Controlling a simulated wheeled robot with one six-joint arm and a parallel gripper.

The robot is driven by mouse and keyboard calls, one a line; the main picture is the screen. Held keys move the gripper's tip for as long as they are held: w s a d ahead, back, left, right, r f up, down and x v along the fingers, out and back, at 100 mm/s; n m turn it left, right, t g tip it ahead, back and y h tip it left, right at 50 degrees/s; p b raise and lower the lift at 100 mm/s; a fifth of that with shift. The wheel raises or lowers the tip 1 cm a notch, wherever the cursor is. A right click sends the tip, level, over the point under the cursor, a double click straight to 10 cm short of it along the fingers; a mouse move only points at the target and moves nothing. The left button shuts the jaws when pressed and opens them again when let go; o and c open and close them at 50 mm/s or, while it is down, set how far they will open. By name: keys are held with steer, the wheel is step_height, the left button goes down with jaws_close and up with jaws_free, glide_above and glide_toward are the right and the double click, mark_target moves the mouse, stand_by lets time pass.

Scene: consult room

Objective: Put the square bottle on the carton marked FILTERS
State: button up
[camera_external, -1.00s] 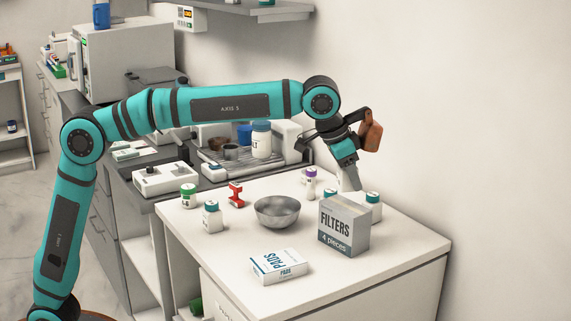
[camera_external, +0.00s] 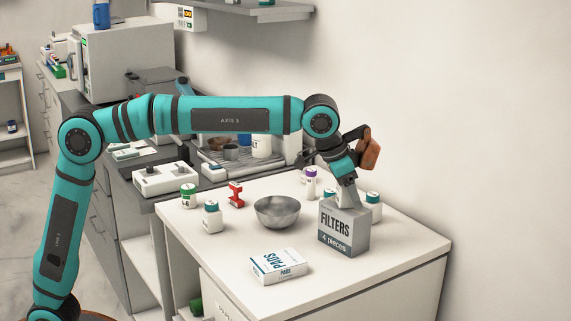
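The carton marked FILTERS (camera_external: 343,230) is a grey and white box standing upright on the white table. My gripper (camera_external: 347,200) points down at the carton's upper edge; I cannot tell if it is above the top or behind it. Its fingertips are small and partly hidden, so I cannot tell if they are open or hold anything. A white bottle with a teal cap (camera_external: 212,218) stands at the left of the table. Another teal-capped bottle (camera_external: 374,208) stands behind the carton's right side, partly hidden. I cannot tell for sure which bottle is square.
A metal bowl (camera_external: 277,212) stands left of the carton, and a PADS box (camera_external: 279,266) lies in front. A green-capped bottle (camera_external: 188,196), a red object (camera_external: 236,194) and a purple-capped bottle (camera_external: 311,183) stand farther back. The front right of the table is clear.

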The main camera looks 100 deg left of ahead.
steer(key=v, duration=1.2)
steer(key=shift+r, duration=0.15)
steer(key=s+d+r+m+t, duration=0.1)
steer(key=s+d+r+t, duration=0.1)
steer(key=s+d, duration=0.35)
steer(key=s+d+r+t, duration=0.1)
steer(key=s+d+t, duration=0.1)
steer(key=s, duration=0.7)
steer(key=s+d+r+m+t, duration=0.1)
steer(key=s+d+r+t, duration=0.1)
steer(key=s+d, duration=0.35)
steer(key=s+d+f+t, duration=0.1)
steer(key=s+f+t, duration=0.1)
steer(key=s, duration=0.6)
steer(key=s+d+f+m+t+h, duration=0.1)
steer(key=s+f, duration=0.3)
steer(key=s, duration=0.5)
steer(key=s+d+f+m+t, duration=0.1)
steer(key=s+d+f+t, duration=0.2)
steer(key=s, duration=0.5)
steer(key=shift+s+t+h, duration=0.25)
steer(key=shift+t+h, duration=0.15)
steer(key=shift+t, duration=0.2)
